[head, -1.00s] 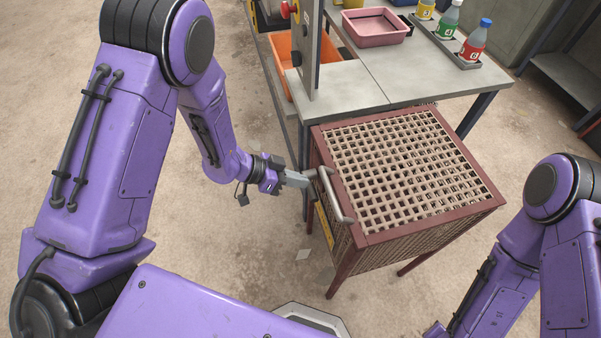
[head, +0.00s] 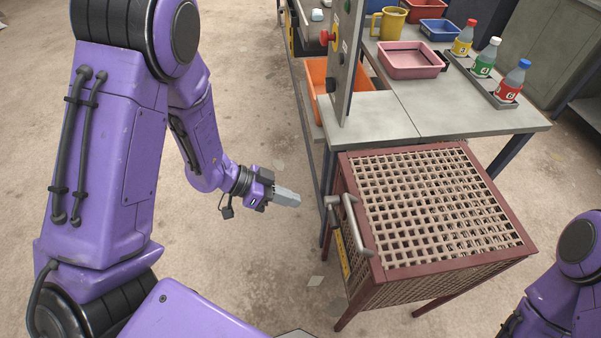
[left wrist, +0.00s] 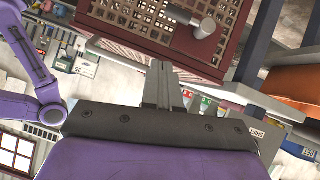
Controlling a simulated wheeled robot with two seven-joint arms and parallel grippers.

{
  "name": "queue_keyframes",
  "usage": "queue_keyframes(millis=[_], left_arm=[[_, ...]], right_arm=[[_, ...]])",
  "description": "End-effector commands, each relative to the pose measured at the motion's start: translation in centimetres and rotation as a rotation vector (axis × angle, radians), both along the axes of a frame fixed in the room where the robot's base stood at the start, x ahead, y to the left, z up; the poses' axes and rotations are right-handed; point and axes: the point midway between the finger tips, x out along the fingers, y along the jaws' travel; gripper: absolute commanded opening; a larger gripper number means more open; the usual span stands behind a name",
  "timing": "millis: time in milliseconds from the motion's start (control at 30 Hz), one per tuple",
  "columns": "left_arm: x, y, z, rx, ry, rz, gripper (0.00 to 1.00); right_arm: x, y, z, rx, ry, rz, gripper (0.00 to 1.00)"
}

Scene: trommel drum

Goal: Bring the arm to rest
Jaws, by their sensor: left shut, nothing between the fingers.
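My left gripper (head: 287,197) is shut and empty. In the head view it hangs over bare floor, left of the mesh-topped crate (head: 375,262) and apart from its grey handle (head: 357,224). In the left wrist view the closed fingers (left wrist: 162,88) point toward the crate's red-brown frame (left wrist: 150,45), with the handle's end (left wrist: 204,27) beyond them. My right arm (head: 560,290) shows at the lower right of the head view; its gripper is out of frame.
Floor (head: 255,260) around the left gripper is clear.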

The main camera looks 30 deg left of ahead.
Motion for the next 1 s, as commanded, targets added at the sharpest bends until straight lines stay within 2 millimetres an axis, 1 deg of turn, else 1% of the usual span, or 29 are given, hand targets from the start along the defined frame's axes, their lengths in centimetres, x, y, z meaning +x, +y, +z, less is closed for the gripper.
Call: queue_keyframes(millis=[167,267,367,400,467,500,567,600,667,700,767,800,900,1000], left_arm=[[0.0,0.0,0.0,0.002,-0.002,-0.002,0.0],[1.0,0.5,0.0,0.007,-0.018,0.063,0.0],[3.6,1.7,0.2,-0.002,-0.046,0.262,0.0],[4.5,2.3,-0.1,-0.009,-0.047,0.372,0.0],[5.2,3.5,-1.6,-0.01,-0.021,0.546,0.0],[5.1,4.3,-2.9,-0.005,0.009,0.664,0.0],[4.2,5.8,-5.3,0.016,0.066,0.837,0.0],[3.0,6.8,-7.2,0.039,0.112,0.954,0.0],[0.2,8.2,-10.2,0.091,0.193,1.124,0.0],[-2.3,9.0,-12.2,0.14,0.254,1.233,0.0],[-6.7,10.0,-14.9,0.222,0.342,1.373,0.0],[-9.4,10.4,-16.2,0.274,0.394,1.439,0.0],[-15.0,10.3,-18.5,0.375,0.501,1.512,0.0],[-18.0,9.5,-19.8,0.421,0.567,1.49,0.0]], right_arm=[[0.0,0.0,0.0,0.0,0.0,0.0,0.43],[0.0,0.0,0.0,0.0,0.0,0.0,0.43],[0.0,0.0,0.0,0.0,0.0,0.0,0.43],[0.0,0.0,0.0,0.0,0.0,0.0,0.43],[0.0,0.0,0.0,0.0,0.0,0.0,0.43],[0.0,0.0,0.0,0.0,0.0,0.0,0.43],[0.0,0.0,0.0,0.0,0.0,0.0,0.43],[0.0,0.0,0.0,0.0,0.0,0.0,0.43],[0.0,0.0,0.0,0.0,0.0,0.0,0.43],[0.0,0.0,0.0,0.0,0.0,0.0,0.43],[0.0,0.0,0.0,0.0,0.0,0.0,0.43],[0.0,0.0,0.0,0.0,0.0,0.0,0.43],[0.0,0.0,0.0,0.0,0.0,0.0,0.43],[0.0,0.0,0.0,0.0,0.0,0.0,0.43]])
